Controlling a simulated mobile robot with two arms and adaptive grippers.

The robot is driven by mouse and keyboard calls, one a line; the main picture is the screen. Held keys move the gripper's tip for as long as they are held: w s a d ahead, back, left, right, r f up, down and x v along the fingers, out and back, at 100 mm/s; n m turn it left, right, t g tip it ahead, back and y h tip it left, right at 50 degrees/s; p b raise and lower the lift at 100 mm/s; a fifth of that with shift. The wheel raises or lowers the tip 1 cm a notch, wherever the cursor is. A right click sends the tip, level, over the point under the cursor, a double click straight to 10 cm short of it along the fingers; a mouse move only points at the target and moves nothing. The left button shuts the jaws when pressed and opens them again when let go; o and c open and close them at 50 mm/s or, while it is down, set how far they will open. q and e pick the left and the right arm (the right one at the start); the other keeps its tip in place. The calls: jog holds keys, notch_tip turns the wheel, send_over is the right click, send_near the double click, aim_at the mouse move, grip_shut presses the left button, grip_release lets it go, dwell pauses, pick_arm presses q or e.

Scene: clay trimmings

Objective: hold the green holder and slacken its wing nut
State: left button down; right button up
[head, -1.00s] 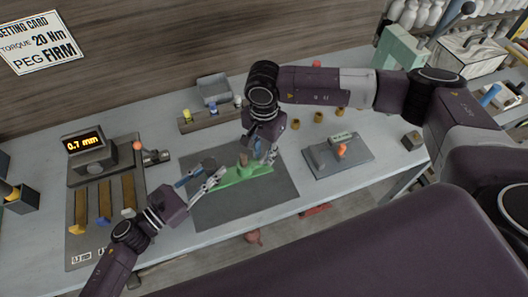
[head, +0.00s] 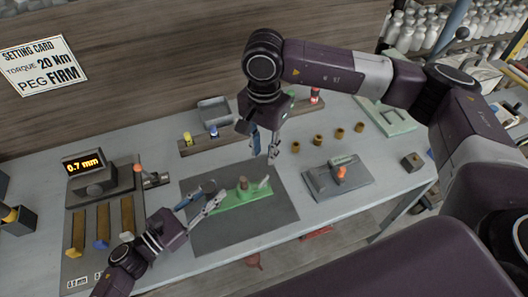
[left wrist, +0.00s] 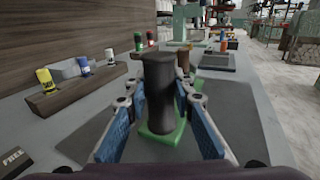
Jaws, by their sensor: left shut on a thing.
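The green holder (head: 240,199) lies on a dark mat (head: 238,232) on the bench. A brown knob-like part (head: 243,183) stands on its middle, and a small pale piece (head: 264,181) is at its right end. I cannot tell which is the wing nut. My left gripper (head: 213,193) is shut on the dark upright post (left wrist: 160,95) at the holder's left end. In the left wrist view the blue finger pads flank this post, above the green base (left wrist: 163,138). My right gripper (head: 265,145) is open and empty, raised above and behind the holder.
A gauge reading 0.7 mm (head: 88,165) stands at the left beside several slotted strips. A wooden rack (head: 200,145) with coloured pegs is behind the mat. A grey plate with an orange knob (head: 341,172) lies to the right, with several brown cups behind it.

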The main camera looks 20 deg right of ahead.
pick_arm(q)
jog(key=c, duration=1.6)
grip_release()
